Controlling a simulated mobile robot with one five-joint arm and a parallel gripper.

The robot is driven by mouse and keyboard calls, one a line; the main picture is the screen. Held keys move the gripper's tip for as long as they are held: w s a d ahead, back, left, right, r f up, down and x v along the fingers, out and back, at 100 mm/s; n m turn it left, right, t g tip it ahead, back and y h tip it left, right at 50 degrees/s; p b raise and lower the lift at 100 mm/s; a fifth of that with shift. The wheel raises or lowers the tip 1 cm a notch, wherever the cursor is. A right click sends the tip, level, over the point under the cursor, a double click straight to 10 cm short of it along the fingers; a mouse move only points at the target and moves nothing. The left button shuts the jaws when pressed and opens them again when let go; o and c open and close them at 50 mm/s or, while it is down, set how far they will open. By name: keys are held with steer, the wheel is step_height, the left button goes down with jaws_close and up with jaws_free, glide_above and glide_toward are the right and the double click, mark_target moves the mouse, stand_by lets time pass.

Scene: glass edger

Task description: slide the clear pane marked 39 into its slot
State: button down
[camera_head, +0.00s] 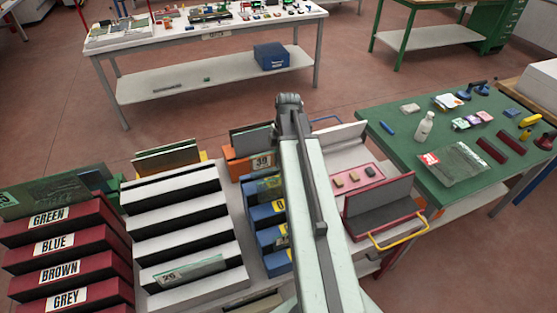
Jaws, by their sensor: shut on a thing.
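My arm reaches up the middle of the picture from the bottom edge. Its far joint stands over the benches, and my gripper is hidden, so I cannot see its fingers or anything in them. A white label that looks like 39 (262,161) shows at the orange holder (237,167), just left of my arm. I cannot tell whether the label is on a pane or on the holder. A blue slotted rack (262,215) stands left of my arm, partly covered by it. A glassy piece (268,188) shows at its upper end. A clear pane marked 26 (190,272) leans in the white stepped rack (185,222).
A dark red rack (65,240) labelled GREEN, BLUE, BROWN and GREY stands far left. A red-edged holder with a yellow handle (400,238) is right of my arm. A green table (400,125) with tools and a bottle is at right. Open floor lies behind the benches.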

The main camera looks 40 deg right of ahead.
steer(key=shift+f+b, duration=0.4)
stand_by(0.3)
steer(key=c, duration=1.5)
jaws_free()
steer(key=shift+o, duration=0.2)
steer(key=shift+r, duration=0.15)
steer(key=r+p, duration=0.5)
steer(key=d+r+p, duration=0.1)
steer(key=r+p, duration=0.1)
steer(key=p, duration=0.1)
steer(key=shift+s+r, duration=0.2)
steer(key=shift+r, duration=0.2)
steer(key=shift+f, duration=0.15)
